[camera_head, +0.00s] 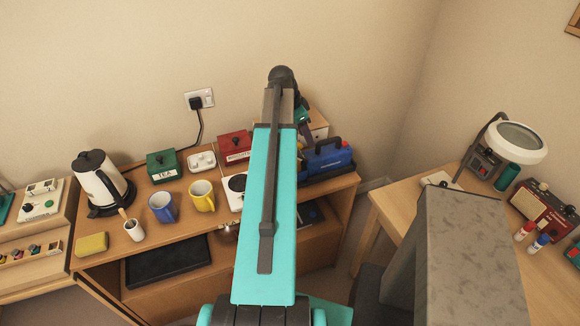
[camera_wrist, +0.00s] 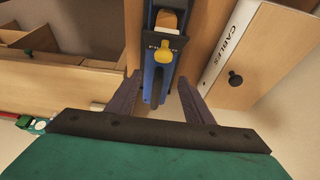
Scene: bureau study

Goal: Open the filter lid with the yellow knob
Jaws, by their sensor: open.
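The yellow knob (camera_wrist: 165,49) shows in the wrist view on a narrow blue unit (camera_wrist: 150,62), just below small lettering too blurred to read. A tan block sits above the knob, and a dark rounded bar lies below it. A blue box with a black handle (camera_head: 328,156), which looks like the same unit, stands at the right end of the desk in the head view; no yellow knob shows there. My gripper (camera_wrist: 159,83) is open and empty, its fingers apart on either side of the unit's near part. The knob lies beyond the fingertips, apparently untouched.
Wooden compartments (camera_wrist: 60,75) lie left. On the desk are a kettle (camera_head: 103,183), a yellow mug (camera_head: 202,196), a blue mug (camera_head: 162,207) and a red box (camera_head: 235,147).

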